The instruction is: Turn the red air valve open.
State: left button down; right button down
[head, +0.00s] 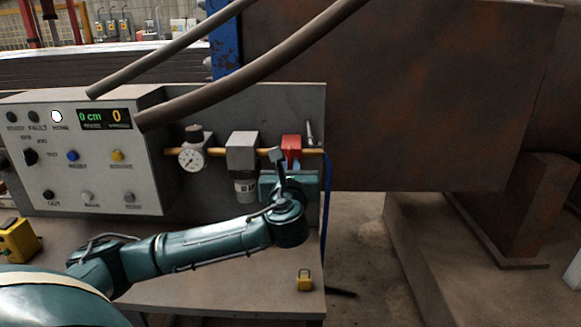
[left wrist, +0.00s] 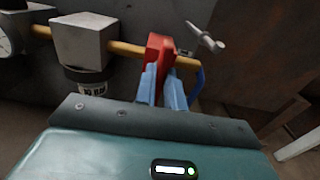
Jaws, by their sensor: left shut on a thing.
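The red air valve (head: 291,142) sits on a brass-coloured pipe on the grey back panel. In the left wrist view the red valve (left wrist: 158,55) stands between the blue fingers of my left gripper (left wrist: 162,85), which is shut on it. In the head view my left gripper (head: 291,164) reaches up to the valve from below, and the wrist partly hides the fingers. My right gripper is not in view.
A pressure gauge (head: 191,158) and a grey filter unit (head: 242,152) sit left of the valve on the same pipe. A control box (head: 80,160) stands further left. A yellow padlock (head: 304,280) lies on the bench. Thick hoses (head: 250,75) cross above.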

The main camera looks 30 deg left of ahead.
pick_arm(q)
jog(key=shift+n, duration=0.4)
jog(key=n, duration=0.3)
jog(key=shift+s+a+p, duration=0.1)
jog(key=shift+a+p, duration=0.05)
jog(key=shift+p, duration=0.2)
jog(key=n, duration=0.4)
jog(key=n+b, duration=0.1)
jog(key=n, duration=0.4)
jog(key=f+n, duration=0.1)
jog(key=n, duration=0.3)
jog(key=shift+s+a+n, duration=0.15)
jog(key=shift+a+n, duration=0.15)
jog(key=shift+n, duration=0.1)
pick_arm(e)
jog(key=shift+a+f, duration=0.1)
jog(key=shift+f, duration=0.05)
pick_arm(q)
jog(key=shift+n, duration=0.3)
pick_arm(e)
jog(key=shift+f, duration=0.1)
pick_arm(q)
jog(key=c, duration=1.5)
grip_release()
jog(key=shift+s+d, duration=0.1)
